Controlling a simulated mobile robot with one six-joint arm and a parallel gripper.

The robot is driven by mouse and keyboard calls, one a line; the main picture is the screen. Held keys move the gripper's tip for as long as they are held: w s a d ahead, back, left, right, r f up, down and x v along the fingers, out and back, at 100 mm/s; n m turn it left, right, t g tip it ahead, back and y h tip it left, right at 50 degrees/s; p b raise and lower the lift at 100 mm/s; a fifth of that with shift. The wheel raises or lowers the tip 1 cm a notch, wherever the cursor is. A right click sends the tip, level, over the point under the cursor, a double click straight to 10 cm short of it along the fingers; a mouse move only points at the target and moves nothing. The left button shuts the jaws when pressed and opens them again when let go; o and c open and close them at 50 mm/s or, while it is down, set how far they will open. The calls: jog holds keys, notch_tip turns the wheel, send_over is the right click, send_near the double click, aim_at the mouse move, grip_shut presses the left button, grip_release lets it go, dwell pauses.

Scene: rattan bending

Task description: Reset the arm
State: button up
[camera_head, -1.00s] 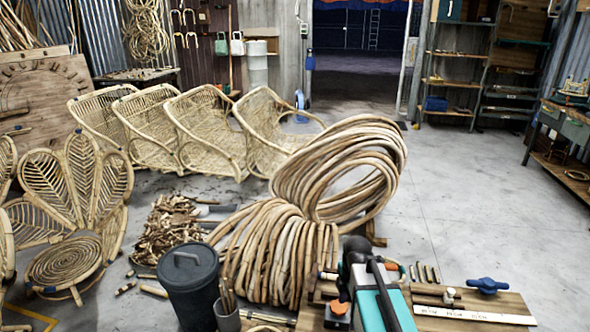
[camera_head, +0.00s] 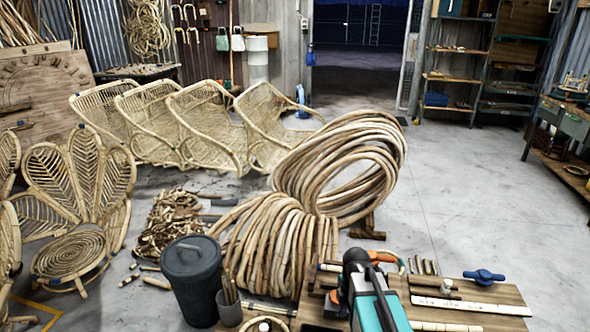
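A wooden workbench (camera_head: 505,294) stands at the bottom right.
Large coils of rattan (camera_head: 335,165) stand behind the bench, with a dark lidded bin (camera_head: 192,278) to their left. Several rattan chairs (camera_head: 205,125) line the left and back. Shelves (camera_head: 450,80) stand back right. The concrete floor (camera_head: 470,190) right of the coils is clear.

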jog(key=s+f+m+g+p, duration=0.1)
jog(key=s+f+m+g, duration=0.1)
jog(key=s+f+m, duration=0.8)
jog(key=s+f+m+g, duration=0.2)
jog(key=s+f+m, duration=0.8)
jog(key=s, duration=0.9)
notch_tip(320, 180, down, 2)
jog(key=shift+f+p, duration=0.1)
jog(key=shift+p, duration=0.3)
jog(key=shift+d, duration=0.1)
